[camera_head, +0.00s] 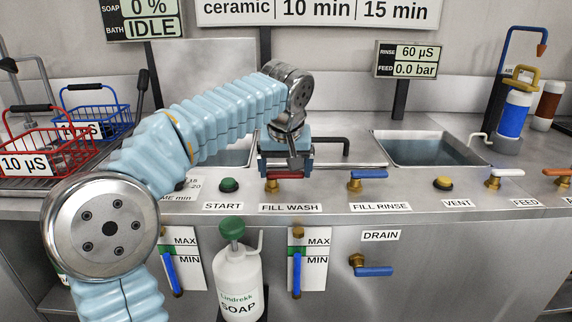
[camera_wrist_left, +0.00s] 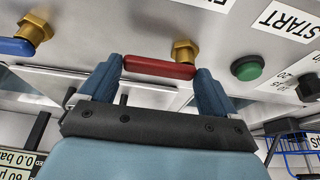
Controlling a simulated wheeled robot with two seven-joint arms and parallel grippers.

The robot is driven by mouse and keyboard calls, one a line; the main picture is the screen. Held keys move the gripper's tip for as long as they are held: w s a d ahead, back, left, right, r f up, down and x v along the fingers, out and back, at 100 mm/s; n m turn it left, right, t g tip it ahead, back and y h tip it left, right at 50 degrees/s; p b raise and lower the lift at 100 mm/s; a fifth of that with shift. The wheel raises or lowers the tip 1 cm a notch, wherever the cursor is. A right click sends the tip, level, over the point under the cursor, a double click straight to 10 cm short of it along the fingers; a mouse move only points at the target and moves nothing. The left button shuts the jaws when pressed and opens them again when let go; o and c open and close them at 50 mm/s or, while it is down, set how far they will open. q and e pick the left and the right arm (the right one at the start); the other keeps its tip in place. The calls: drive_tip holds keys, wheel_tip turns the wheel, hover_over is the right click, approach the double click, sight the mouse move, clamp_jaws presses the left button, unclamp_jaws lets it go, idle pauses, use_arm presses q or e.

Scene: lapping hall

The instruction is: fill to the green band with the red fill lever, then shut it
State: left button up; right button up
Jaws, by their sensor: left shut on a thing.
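The red fill lever (camera_head: 285,175) sits on a brass valve above the FILL WASH label (camera_head: 290,208). It lies level across the panel, pointing right from its valve. My left gripper (camera_head: 286,168) is shut on it from above; in the left wrist view the red lever (camera_wrist_left: 158,67) spans between my two blue fingers (camera_wrist_left: 158,85). Below it, a level gauge (camera_head: 306,258) shows a green band (camera_head: 298,252) between MAX and MIN. Its blue column (camera_head: 297,280) reaches about the band's lower edge; the exact level is too small to tell. My right gripper is not in view.
A blue FILL RINSE lever (camera_head: 369,175) is to the right, and a green START button (camera_head: 229,185) to the left. A soap bottle (camera_head: 239,280) stands in front of the panel. The rinse basin (camera_head: 425,150) holds water. My left arm hides much of the wash basin.

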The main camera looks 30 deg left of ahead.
use_arm(q)
drive_tip(key=o, duration=1.2)
drive_tip(key=p+v, duration=0.2)
drive_tip(key=v, duration=1.2)
drive_tip(key=shift+p, duration=0.4)
drive_tip(key=shift+s+a+f, duration=0.1)
